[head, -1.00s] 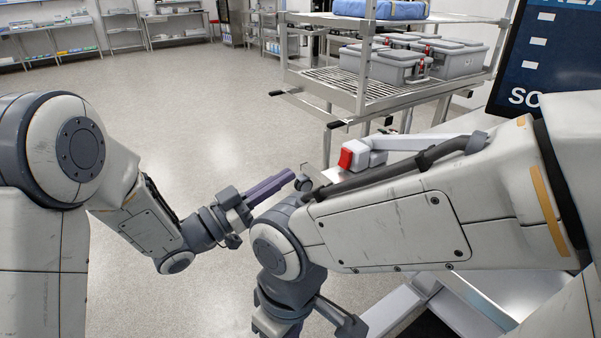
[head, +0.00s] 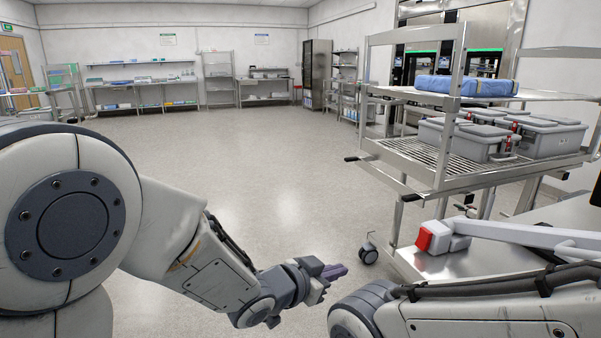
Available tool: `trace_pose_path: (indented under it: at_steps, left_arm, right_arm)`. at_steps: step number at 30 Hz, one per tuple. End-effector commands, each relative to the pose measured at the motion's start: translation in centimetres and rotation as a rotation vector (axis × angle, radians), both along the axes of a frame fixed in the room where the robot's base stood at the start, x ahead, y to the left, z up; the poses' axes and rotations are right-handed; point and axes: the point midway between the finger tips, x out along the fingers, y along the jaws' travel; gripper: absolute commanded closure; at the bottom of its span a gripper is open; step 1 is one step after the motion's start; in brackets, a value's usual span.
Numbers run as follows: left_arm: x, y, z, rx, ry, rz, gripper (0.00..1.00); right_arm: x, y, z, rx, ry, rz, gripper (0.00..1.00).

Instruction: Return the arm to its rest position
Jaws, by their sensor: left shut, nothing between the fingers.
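My left arm comes in from the left, with its round shoulder joint large at the lower left. My left gripper (head: 334,271) is at the lower middle, with its purplish fingers together and nothing between them. It is in front of open floor, apart from the cart, and its tip lies close to my right arm in the picture. My right arm shows only as a white link and a grey elbow joint at the lower right. My right gripper is below the picture edge.
A steel cart (head: 410,187) on casters stands at the right, with grey lidded boxes (head: 478,138) and a blue wrapped pack (head: 466,86) on it. A white handle with a red end (head: 424,239) is near my right arm. Shelves (head: 140,82) line the far wall. The middle floor is clear.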

Motion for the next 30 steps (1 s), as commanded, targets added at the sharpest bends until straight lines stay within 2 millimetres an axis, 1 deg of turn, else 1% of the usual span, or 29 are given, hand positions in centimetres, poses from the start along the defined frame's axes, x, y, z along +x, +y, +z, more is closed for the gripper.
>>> trace_pose_path:
  at_steps: [2,5,8,9,11,12,14,15,17,18,22,24,29,30]
  left_arm:
    - [-1.4,1.5,-0.9,0.098,0.08,0.072,1.0]
    - [-4.0,3.8,-2.4,0.218,0.211,0.156,1.0]
    - [-7.9,6.1,-3.7,0.323,0.361,0.214,1.0]
    - [-9.5,7.0,-4.2,0.362,0.422,0.232,1.0]
    - [-12.1,8.1,-4.7,0.413,0.51,0.249,1.0]
    - [-13.8,8.7,-5.0,0.443,0.565,0.254,1.0]
    - [-16.3,9.5,-5.3,0.483,0.644,0.257,1.0]
    - [-17.9,10.0,-5.4,0.506,0.694,0.255,1.0]
    - [-20.2,10.7,-5.5,0.54,0.764,0.248,1.0]
    - [-21.8,11.1,-5.5,0.562,0.81,0.24,1.0]
    - [-26.7,12.3,-5.1,0.627,0.952,0.205,1.0]
    - [-26.6,12.4,-2.6,0.63,0.956,0.209,1.0]
    - [-26.5,12.4,1.0,0.63,0.955,0.21,1.0]
    - [-26.5,12.4,2.0,0.629,0.955,0.21,1.0]
  right_arm:
    - [0.0,0.0,0.0,0.0,0.0,0.0,0.5]
    - [0.0,0.0,0.0,0.0,0.0,0.0,0.5]
    - [0.0,0.0,0.0,0.0,0.0,0.0,0.5]
    - [0.0,0.0,0.0,0.0,0.0,0.0,0.5]
    - [0.0,0.0,0.0,0.0,0.0,0.0,0.5]
    - [0.0,0.0,0.0,0.0,0.0,0.0,0.5]
    - [0.0,0.0,0.0,0.0,0.0,0.0,0.5]
    - [0.0,0.0,0.0,0.0,0.0,0.0,0.5]
    - [0.0,0.0,0.0,0.0,0.0,0.0,0.5]
    - [0.0,0.0,0.0,0.0,0.0,0.0,0.5]
    - [0.0,0.0,0.0,0.0,0.0,0.0,0.5]
    - [0.0,0.0,2.6,-0.001,0.001,0.0,0.5]
    - [0.0,0.0,6.2,0.001,-0.001,0.0,0.5]
    - [0.0,0.0,7.2,0.001,-0.001,0.0,0.5]
